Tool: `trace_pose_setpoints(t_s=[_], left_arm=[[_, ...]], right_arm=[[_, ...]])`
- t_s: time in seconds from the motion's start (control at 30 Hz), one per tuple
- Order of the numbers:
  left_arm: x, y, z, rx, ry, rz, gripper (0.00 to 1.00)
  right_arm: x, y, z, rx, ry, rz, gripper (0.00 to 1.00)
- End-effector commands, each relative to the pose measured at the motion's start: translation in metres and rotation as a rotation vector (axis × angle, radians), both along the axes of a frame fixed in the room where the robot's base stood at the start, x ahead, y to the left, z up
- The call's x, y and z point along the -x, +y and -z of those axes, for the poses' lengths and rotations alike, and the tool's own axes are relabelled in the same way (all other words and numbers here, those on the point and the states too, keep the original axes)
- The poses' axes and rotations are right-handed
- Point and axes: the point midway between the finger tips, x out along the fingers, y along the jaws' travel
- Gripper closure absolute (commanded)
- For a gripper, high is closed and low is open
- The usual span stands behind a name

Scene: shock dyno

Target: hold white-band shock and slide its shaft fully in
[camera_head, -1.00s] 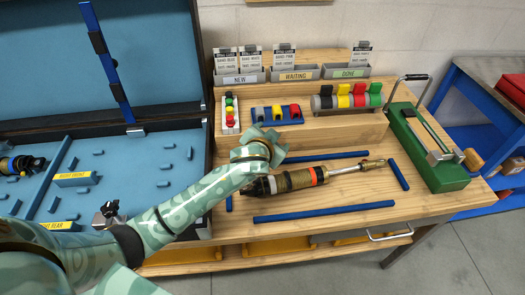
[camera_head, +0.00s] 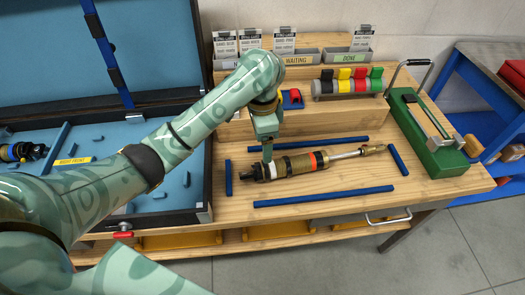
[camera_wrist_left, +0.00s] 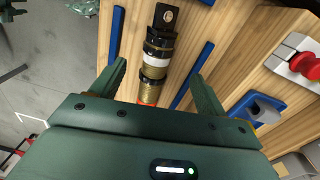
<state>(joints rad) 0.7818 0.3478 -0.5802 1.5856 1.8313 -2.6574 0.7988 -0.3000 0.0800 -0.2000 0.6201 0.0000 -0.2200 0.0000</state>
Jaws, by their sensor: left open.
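The white-band shock (camera_head: 300,164) lies on the wooden bench between blue strips, its dark eye end to the left. It has a gold body with white and orange-red bands. My left gripper (camera_head: 266,152) points down at the shock's left part. In the left wrist view its open fingers (camera_wrist_left: 160,72) lie either side of the shock body (camera_wrist_left: 156,62), with nothing gripped. I cannot tell how far above the shock the fingertips are. My right gripper is not in view.
Blue strips (camera_head: 325,197) border the shock. Behind are a riser with coloured clamps (camera_head: 348,82) and bins marked WAITING (camera_head: 297,60) and DONE (camera_head: 347,56). A green tool (camera_head: 440,160) stands right. A blue-lined open case (camera_head: 160,145) is left.

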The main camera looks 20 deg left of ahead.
Motion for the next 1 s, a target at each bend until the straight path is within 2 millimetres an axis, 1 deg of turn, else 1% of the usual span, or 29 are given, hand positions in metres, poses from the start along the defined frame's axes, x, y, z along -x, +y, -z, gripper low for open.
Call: trace_pose_setpoints(t_s=[0.07,0.3,0.4,0.5,0.6,0.7,0.93,0.97,1.0], left_arm=[[0.003,-0.002,0.015,0.004,0.011,-0.003,0.25],[0.005,-0.002,0.063,0.002,0.01,-0.006,0.25],[0.005,-0.002,0.081,-0.001,0.009,-0.006,0.25],[0.005,-0.002,0.095,-0.002,0.008,-0.005,0.25],[0.006,-0.002,0.104,-0.002,0.006,-0.004,0.25],[0.005,-0.002,0.109,-0.002,0.005,-0.004,0.25],[0.005,-0.002,0.109,-0.001,0.003,-0.004,0.25],[0.005,-0.002,0.109,-0.001,0.003,-0.004,0.28],[0.005,-0.003,0.109,-0.001,0.003,-0.004,0.39]], right_arm=[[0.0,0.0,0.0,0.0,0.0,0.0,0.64],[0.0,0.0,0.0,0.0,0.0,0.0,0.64],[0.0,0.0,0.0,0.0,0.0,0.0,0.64],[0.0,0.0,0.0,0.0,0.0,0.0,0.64],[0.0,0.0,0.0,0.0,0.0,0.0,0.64],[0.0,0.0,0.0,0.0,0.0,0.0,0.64],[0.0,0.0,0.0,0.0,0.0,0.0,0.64],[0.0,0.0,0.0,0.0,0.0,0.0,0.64],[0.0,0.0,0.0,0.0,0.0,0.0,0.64]])
